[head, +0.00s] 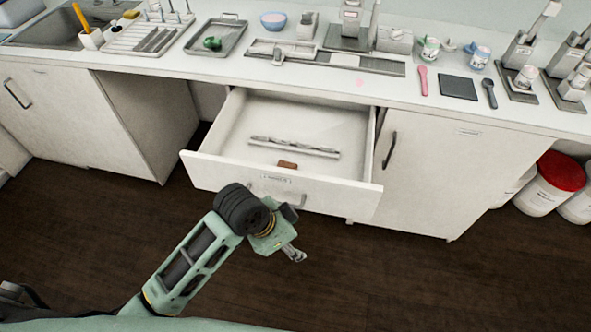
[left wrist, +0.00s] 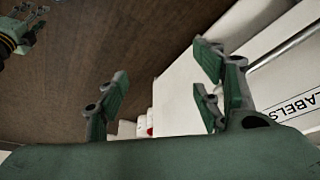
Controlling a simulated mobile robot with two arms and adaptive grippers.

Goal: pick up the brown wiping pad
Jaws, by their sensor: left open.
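The brown wiping pad (head: 287,164) looks like a small brown block. It lies in the open drawer (head: 232,172), close behind the drawer front, beside a long grey rail-like strip (head: 294,147). My left gripper (head: 294,254) is outside the drawer, in front of and below its front panel, apart from the pad. In the left wrist view, the fingers of my left gripper (left wrist: 160,88) are spread with nothing between them. The pad does not show in that view. Part of a green gripper, likely my right one (left wrist: 22,30), shows at the top left corner there; its opening is unclear.
The drawer front (head: 325,192) has a label and a handle. The counter (head: 300,75) above holds a sink, a tray (head: 216,36), a blue bowl (head: 273,21), spoons and machines. A bucket with a red lid (head: 560,172) stands at right. Dark floor is clear in front.

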